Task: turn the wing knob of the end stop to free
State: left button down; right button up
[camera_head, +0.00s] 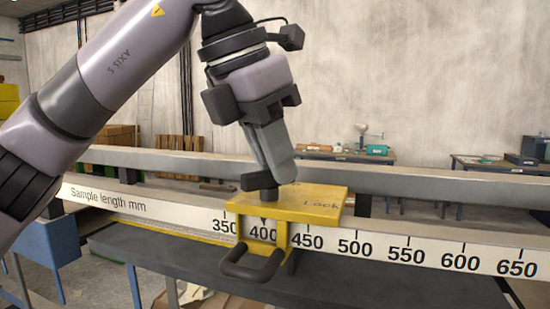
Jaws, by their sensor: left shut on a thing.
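The yellow end stop (290,207) sits on the rail with its pointer near 400 on the scale. The word "Lock" is printed on the right part of its top. A dark handle (252,268) sticks out at its front. The dark wing knob (258,181) stands on top of the end stop, with one wing showing to the left. My left gripper (268,180) comes down from above and is shut on the wing knob; its fingers hide part of the knob. My right gripper is not in view.
The scale rail (390,247), marked "Sample length mm", runs across the picture. A second grey rail (420,184) runs behind it. A dark flat surface (370,280) lies below in front. Benches with equipment (375,149) stand far back near the wall.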

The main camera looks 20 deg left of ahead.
pick_arm(q)
jog(key=n+t+y, duration=0.1)
jog(key=n, duration=0.2)
jog(key=shift+a+n, duration=0.1)
jog(key=shift+n, duration=0.3)
jog(key=shift+w+a+n+y+b, duration=0.15)
jog(key=shift+n+y, duration=0.25)
jog(key=shift+n, duration=0.5)
jog(key=shift+s+d+n+y+b, duration=0.15)
jog(key=shift+n+y, duration=0.25)
jog(key=shift+n, duration=0.5)
jog(key=shift+w+a, duration=0.1)
jog(key=shift+a, duration=0.05)
jog(key=c, duration=1.1)
grip_release()
jog(key=shift+p+v, duration=0.45)
jog(key=shift+v, duration=3.2)
